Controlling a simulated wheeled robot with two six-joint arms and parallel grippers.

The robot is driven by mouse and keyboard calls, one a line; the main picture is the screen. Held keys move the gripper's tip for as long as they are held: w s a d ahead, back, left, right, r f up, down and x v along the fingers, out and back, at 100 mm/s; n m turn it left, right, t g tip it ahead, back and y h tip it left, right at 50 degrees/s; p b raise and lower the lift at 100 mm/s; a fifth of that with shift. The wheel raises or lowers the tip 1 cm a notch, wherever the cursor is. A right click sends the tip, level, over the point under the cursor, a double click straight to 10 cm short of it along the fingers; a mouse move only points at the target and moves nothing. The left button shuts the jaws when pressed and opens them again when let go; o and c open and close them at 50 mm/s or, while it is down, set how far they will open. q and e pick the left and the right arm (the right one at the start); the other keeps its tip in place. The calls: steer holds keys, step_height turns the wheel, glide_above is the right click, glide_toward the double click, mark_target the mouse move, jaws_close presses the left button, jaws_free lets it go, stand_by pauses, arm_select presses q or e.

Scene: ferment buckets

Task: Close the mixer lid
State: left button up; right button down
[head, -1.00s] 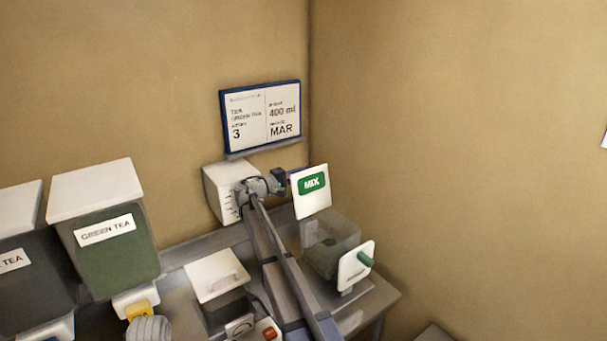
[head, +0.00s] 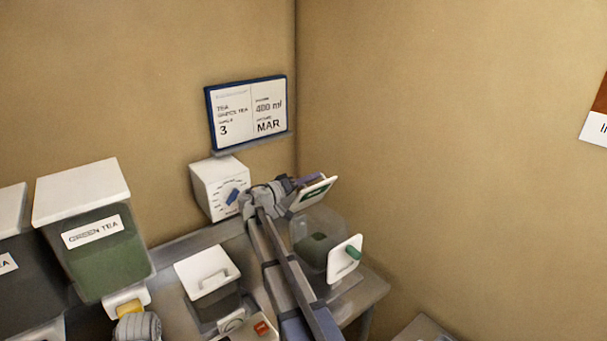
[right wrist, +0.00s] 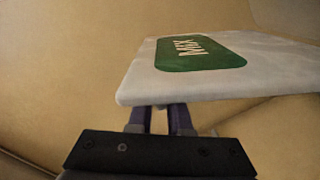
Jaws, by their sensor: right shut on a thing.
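The mixer is a clear container (head: 318,238) with green contents, at the right end of the counter in the head view. Its white lid (head: 314,192) with a green MIX label is raised and tilted above it. My right gripper (head: 296,190) is shut on the lid at its left edge. In the right wrist view the lid (right wrist: 275,65) fills the upper right, its label facing up, with the dark fingers at its near edge.
A white dial box (head: 218,180) stands left of the mixer below a wall sign (head: 247,112). A white-lidded container (head: 207,270) stands in front. GREEN TEA bucket (head: 98,255) is at left. A white panel with a green handle (head: 345,258) is on the mixer's front.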

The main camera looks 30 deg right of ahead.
arm_select(q)
step_height(320, 180, down, 7)
steer(key=b, duration=0.7)
steer(key=shift+f, duration=0.15)
step_height(320, 180, down, 2)
steer(key=shift+b, duration=0.95)
steer(key=shift+f+b, duration=0.6)
steer(key=shift+b, duration=0.05)
arm_select(e)
steer(key=s+f+m, duration=1)
steer(key=shift+d+f+m, duration=0.3)
steer(key=shift+d+f, duration=0.05)
steer(key=shift+d, duration=0.1)
steer(key=shift+s, duration=0.1)
arm_select(q)
steer(key=shift+w, duration=0.1)
arm_select(e)
steer(key=c, duration=1)
jaws_free()
steer(key=shift+o, duration=0.6)
steer(key=a, duration=0.8)
steer(key=shift+s, duration=0.3)
